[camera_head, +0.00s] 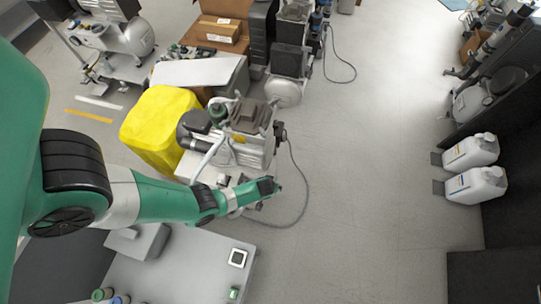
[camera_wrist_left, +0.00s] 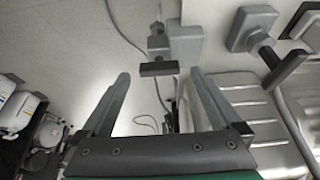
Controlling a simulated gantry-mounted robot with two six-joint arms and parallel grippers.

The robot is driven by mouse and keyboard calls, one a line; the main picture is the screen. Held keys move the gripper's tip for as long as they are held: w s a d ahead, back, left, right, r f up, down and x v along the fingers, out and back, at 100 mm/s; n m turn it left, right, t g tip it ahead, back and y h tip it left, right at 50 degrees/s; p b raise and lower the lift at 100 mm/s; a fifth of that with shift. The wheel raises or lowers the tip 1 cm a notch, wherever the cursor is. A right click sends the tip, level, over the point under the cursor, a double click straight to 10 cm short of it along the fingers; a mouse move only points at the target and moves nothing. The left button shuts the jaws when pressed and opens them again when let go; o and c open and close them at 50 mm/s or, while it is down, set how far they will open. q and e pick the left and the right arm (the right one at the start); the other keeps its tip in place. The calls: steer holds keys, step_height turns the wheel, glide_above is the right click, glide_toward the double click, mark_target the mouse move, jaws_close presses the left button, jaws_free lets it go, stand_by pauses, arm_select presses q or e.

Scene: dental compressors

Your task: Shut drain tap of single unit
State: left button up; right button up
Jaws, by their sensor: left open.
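The compressor unit (camera_head: 250,148) stands left of centre in the head view, beside a yellow box. My left arm reaches in from the left, and its gripper (camera_head: 275,187) is at the unit's lower right side. In the left wrist view the left gripper (camera_wrist_left: 160,76) is open and empty. A dark T-shaped tap handle (camera_wrist_left: 158,69) shows between its fingertips; contact cannot be told. A second dark tap-like fitting (camera_wrist_left: 262,42) is at the right of that view. The head view hides the tap behind my arm. My right gripper is not in view.
The yellow box (camera_head: 160,122) stands left of the unit. A grey hose (camera_head: 304,190) loops on the floor to its right. A bench (camera_head: 190,270) lies in front. White jugs (camera_head: 472,150) stand far right. The floor (camera_head: 380,200) between is clear.

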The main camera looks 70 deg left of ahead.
arm_select(q)
steer(key=shift+w+a+f, duration=0.15)
steer(key=shift+a+f, duration=0.05)
steer(key=shift+f, duration=0.45)
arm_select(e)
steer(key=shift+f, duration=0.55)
arm_select(q)
steer(key=c, duration=1.4)
steer(key=shift+o, duration=0.2)
